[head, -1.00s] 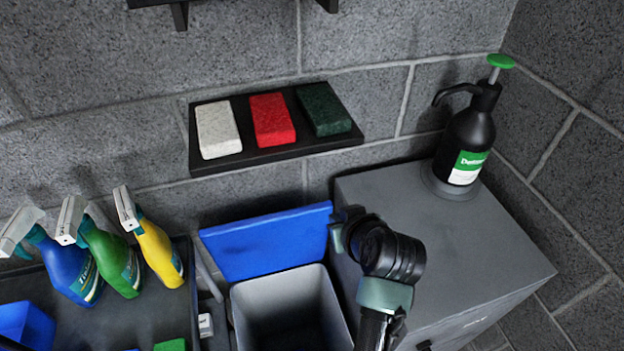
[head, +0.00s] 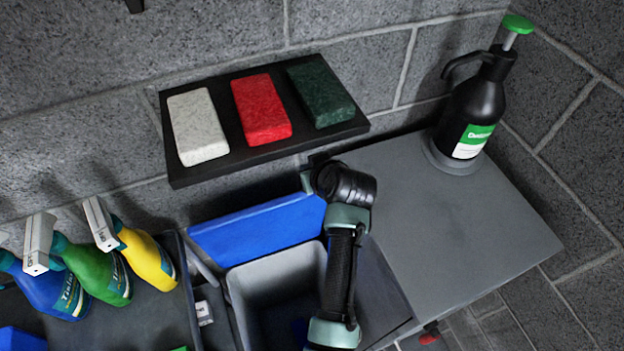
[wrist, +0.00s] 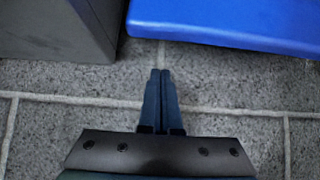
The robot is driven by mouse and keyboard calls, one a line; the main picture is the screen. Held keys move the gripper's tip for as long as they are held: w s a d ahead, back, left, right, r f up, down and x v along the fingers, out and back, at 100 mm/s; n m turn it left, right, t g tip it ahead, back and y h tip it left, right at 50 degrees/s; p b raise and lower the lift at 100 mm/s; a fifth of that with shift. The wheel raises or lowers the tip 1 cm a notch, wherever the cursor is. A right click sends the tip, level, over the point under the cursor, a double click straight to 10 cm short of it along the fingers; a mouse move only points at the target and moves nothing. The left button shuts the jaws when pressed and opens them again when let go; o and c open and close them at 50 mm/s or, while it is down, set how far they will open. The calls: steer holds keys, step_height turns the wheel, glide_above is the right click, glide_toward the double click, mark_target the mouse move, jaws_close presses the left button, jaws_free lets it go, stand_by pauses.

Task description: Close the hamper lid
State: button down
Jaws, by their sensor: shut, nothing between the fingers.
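The hamper (head: 238,290) is a grey open bin at the lower middle of the head view. Its blue lid (head: 255,238) stands raised behind the opening, near the block wall. My arm crosses in front of the hamper's right side, and my wrist is just above and right of the lid's right end. My gripper (wrist: 160,73) is shut and empty in the wrist view, facing the wall. The blue lid (wrist: 235,22) fills the upper right there, with a visible gap between it and the fingertips. In the head view the fingertips are hard to make out.
A black shelf (head: 185,175) with white, red and green pads is on the wall above the lid. A grey cabinet (head: 470,240) with a black pump bottle (head: 475,115) stands at right. Several spray bottles (head: 85,270) stand at left.

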steer(key=shift+s+d+f+p, duration=0.2)
steer(key=shift+s+f+p, duration=0.25)
steer(key=shift+f+p, duration=0.15)
steer(key=shift+s+d+f+p, duration=0.15)
steer(key=shift+s+f+p, duration=0.3)
steer(key=shift+f, duration=0.2)
steer(key=shift+f, duration=0.1)
